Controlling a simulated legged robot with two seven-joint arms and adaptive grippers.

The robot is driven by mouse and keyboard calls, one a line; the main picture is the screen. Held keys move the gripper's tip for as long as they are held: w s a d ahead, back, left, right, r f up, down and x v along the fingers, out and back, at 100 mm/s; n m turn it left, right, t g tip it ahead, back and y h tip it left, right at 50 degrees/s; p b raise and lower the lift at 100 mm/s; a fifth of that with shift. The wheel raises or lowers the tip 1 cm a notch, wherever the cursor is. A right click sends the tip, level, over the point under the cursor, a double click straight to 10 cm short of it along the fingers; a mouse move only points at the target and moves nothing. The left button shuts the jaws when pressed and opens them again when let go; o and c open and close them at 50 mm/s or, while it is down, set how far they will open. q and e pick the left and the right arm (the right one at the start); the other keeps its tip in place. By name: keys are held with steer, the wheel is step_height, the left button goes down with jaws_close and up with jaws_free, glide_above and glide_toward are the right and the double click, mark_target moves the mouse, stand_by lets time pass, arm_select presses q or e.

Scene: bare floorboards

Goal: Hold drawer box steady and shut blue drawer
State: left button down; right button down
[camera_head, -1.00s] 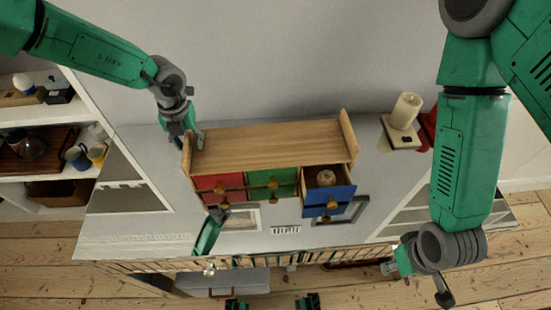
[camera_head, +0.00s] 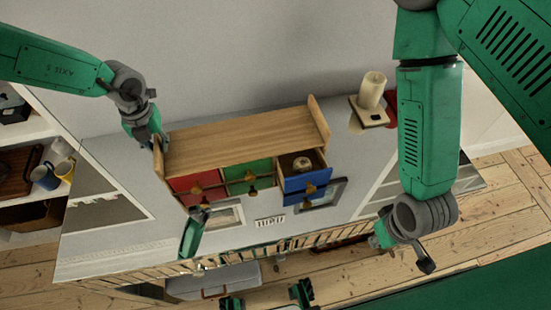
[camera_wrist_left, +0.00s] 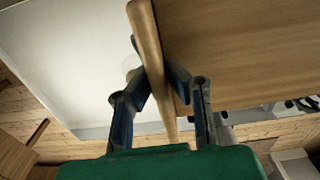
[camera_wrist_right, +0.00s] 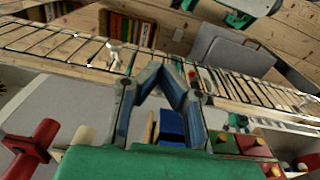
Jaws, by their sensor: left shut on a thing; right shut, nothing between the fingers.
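The wooden drawer box (camera_head: 240,133) stands on the pale table, with red (camera_head: 195,183), green (camera_head: 247,172) and blue (camera_head: 307,180) drawer fronts facing me. The blue drawer stands pulled out, and a small round item (camera_head: 302,163) lies in it. My left gripper (camera_head: 157,140) is shut on the box's left side panel; the left wrist view shows that panel (camera_wrist_left: 146,40) between its fingers. My right gripper (camera_wrist_right: 175,68) is shut and empty, its fingertips together. The blue drawer (camera_wrist_right: 171,127) shows between and below its fingers. Whether they touch it I cannot tell.
A slatted rail (camera_head: 230,255) runs along the table's front edge. Shelves with mugs (camera_head: 45,176) stand at the left.

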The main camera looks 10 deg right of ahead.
mark_target(320, 174)
steer(key=w+a+r+m+t, duration=0.1)
steer(key=w+a+r+m, duration=0.25)
steer(key=m, duration=0.85)
steer(key=w+a+r+m, duration=0.2)
steer(key=a+r+m, duration=0.15)
steer(key=m, duration=0.85)
steer(key=w+a+r+m+t, duration=0.1)
steer(key=w+a+r+m, duration=0.2)
steer(key=m, duration=0.9)
steer(key=x, duration=0.3)
steer(key=a+x, duration=0.1)
steer(key=x, duration=0.2)
steer(key=s+x, duration=0.1)
steer(key=x, duration=0.2)
steer(key=shift+w+a+f, duration=0.15)
steer(key=shift+f, duration=0.35)
steer(key=w, duration=0.3)
steer(key=shift+w+f, duration=0.1)
steer(key=shift+w, duration=0.5)
